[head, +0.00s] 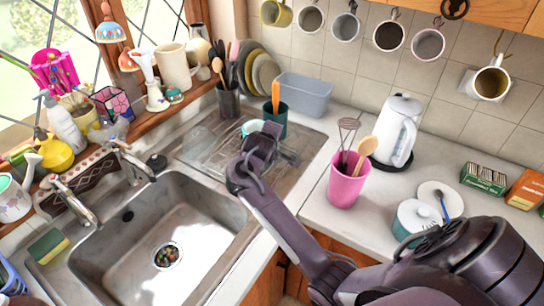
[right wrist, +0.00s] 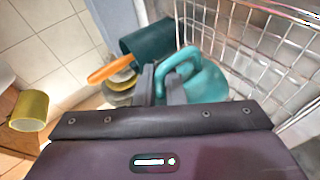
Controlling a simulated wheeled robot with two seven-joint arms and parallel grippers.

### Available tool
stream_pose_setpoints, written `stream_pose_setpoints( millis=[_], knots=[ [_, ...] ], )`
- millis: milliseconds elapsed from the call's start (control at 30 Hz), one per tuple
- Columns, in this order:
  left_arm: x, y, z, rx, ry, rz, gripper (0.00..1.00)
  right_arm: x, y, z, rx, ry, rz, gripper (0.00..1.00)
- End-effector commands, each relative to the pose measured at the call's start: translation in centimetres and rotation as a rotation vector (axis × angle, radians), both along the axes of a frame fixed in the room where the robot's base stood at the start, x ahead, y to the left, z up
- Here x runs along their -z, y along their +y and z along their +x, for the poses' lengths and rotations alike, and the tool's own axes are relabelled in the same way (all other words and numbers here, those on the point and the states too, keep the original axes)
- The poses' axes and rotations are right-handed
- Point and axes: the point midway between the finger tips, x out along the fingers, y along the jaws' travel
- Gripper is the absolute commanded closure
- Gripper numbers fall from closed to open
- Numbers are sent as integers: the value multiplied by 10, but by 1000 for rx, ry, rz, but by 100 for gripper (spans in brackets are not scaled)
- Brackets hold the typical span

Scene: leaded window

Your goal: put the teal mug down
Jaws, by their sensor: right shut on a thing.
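The teal mug (head: 252,127) shows in the head view as a small teal patch behind my right gripper (head: 270,135), over the drainer side of the sink. My gripper hides most of it. In the right wrist view the teal mug (right wrist: 206,84) is larger, with its handle at my right gripper's fingers (right wrist: 162,82). The gripper is shut on the mug. I cannot tell whether the mug touches the surface under it. My left gripper is not in view.
A wire rack (right wrist: 280,60) stands beside the mug. A dark teal crock (head: 274,121) with an orange-handled utensil is close behind the gripper. A pink utensil cup (head: 345,187) and white kettle (head: 397,130) stand to the right. The sink basin (head: 140,265) lies left.

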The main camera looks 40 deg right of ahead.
Motion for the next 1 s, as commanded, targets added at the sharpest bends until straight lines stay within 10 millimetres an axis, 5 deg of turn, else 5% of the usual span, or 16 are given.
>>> stream_pose_setpoints(
  millis=[467,800,833,1000],
  knots=[
    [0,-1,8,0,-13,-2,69,56,0,0,0,-2,0,100],
    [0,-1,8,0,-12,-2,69,59,0,0,-1,-3,-1,100],
    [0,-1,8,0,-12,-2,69,61,0,0,-1,-1,0,89],
    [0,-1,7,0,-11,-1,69,60,0,0,-1,-1,0,69]
  ],
)
